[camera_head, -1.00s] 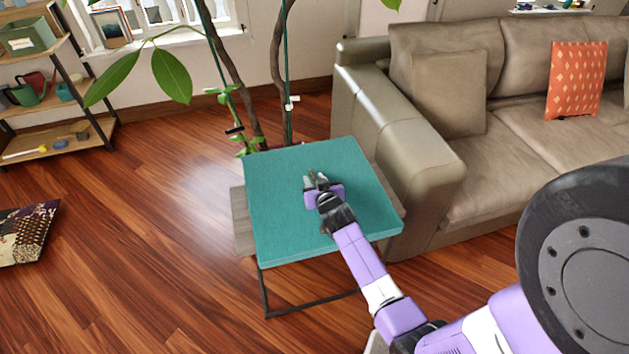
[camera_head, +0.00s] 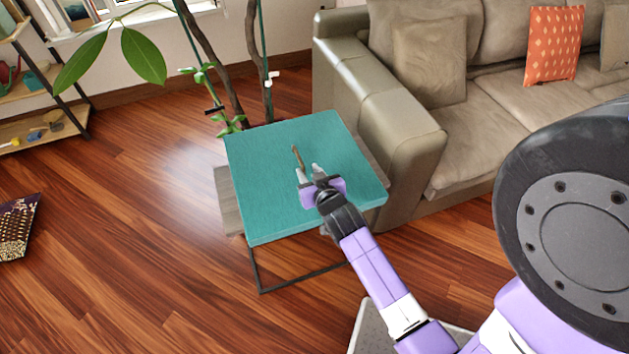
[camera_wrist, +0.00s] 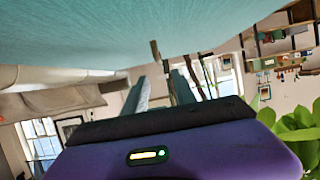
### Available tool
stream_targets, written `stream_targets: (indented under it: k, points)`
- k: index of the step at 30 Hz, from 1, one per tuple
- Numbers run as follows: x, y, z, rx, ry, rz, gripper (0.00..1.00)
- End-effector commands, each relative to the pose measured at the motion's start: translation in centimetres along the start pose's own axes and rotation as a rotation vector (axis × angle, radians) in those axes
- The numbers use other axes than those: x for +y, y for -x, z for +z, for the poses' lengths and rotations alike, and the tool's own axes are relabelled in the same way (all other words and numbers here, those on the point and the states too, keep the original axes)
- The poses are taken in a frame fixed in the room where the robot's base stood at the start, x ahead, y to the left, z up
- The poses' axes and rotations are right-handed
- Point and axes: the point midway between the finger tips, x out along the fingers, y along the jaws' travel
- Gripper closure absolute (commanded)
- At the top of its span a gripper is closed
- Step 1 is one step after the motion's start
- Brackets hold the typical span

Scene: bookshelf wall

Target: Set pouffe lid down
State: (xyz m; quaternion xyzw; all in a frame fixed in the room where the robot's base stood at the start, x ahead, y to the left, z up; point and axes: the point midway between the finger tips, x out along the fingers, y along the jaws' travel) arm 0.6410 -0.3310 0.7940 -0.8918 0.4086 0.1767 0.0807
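The teal pouffe lid (camera_head: 275,205) is a square slab lying flat on a side table with a grey wood top (camera_head: 230,205) and black metal legs. A small brown loop or tab (camera_head: 298,157) stands up from its upper face. My gripper (camera_head: 308,171) is low over the lid, on the near side of the tab, with its two fingers apart. In the wrist view, the lid (camera_wrist: 120,35) fills the top and the tab (camera_wrist: 155,50) shows beyond the open fingertips (camera_wrist: 160,76). I see nothing held between them. The pouffe itself cannot be made out.
A beige sofa (camera_head: 400,125) stands close on the table's right. A plant with thin trunks (camera_head: 259,75) and wide leaves (camera_head: 143,55) stands behind it. A shelf unit (camera_head: 40,125) is at the far left. The wooden floor (camera_head: 140,220) to the left is mostly clear.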

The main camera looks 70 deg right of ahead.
Motion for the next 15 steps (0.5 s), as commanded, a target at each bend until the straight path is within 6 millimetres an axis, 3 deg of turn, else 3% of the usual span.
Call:
stream_targets:
  k: [5,9,15]
  points:
    - [-3.6,4.5,2.1,0.000,0.032,-0.098,0.67]
    - [-7.5,11.7,4.0,0.014,0.082,-0.242,0.67]
    - [-10.1,22.5,4.6,0.041,0.152,-0.447,0.67]
